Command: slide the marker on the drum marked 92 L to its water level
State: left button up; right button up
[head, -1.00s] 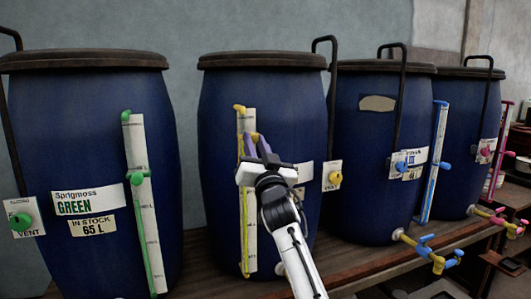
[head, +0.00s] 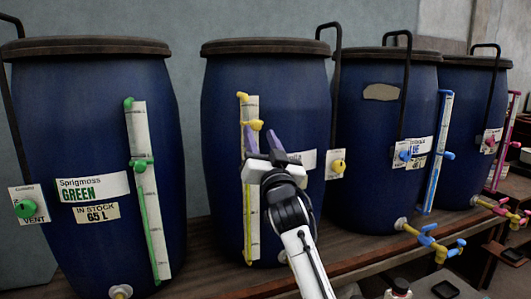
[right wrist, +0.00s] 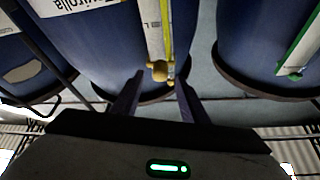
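The drum with the yellow gauge (head: 225,150) stands second from the left; its label is mostly hidden behind my right gripper, so I cannot read 92 L. A pale scale strip and yellow tube (head: 250,225) run down its front. The yellow marker (head: 253,125) sits near the top of the tube. My right gripper (head: 260,132) is open just in front of it. In the right wrist view a yellow knob (right wrist: 159,71) shows between and beyond the two spread fingers, not visibly gripped. The water level is too small to make out. My left gripper is not in view.
A drum with a green gauge (head: 95,140) marked 65 L stands to the left. A drum with a blue gauge (head: 375,150) and another with a pink one (head: 465,140) stand to the right. Black pipes, vent knobs and taps stick out. The drums rest on a wooden shelf (head: 350,262).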

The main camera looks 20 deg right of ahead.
jog(key=v, duration=0.7)
jog(key=shift+b, duration=0.45)
jog(key=shift+r, duration=0.1)
jog(key=s+a+f+n+g+y, duration=0.15)
jog(key=s+f, duration=0.25)
jog(key=f, duration=0.8)
jog(key=s+f+n+g, duration=0.1)
jog(key=s+f+g, duration=0.2)
jog(key=f, duration=0.8)
jog(key=s+f+n+g+y, duration=0.1)
jog(key=s+f+g, duration=0.25)
jog(key=f, duration=0.85)
jog(key=s+a+f+n+g+y, duration=0.1)
jog(key=s+f+g, duration=0.2)
jog(key=s+f, duration=0.7)
jog(key=s+a+f+n+g+y, duration=0.1)
jog(key=s+a+f+n+g, duration=0.1)
jog(key=s+f, duration=0.9)
jog(key=s+g, duration=0.1)
jog(key=s, duration=0.6)
jog(key=shift+a, duration=0.15)
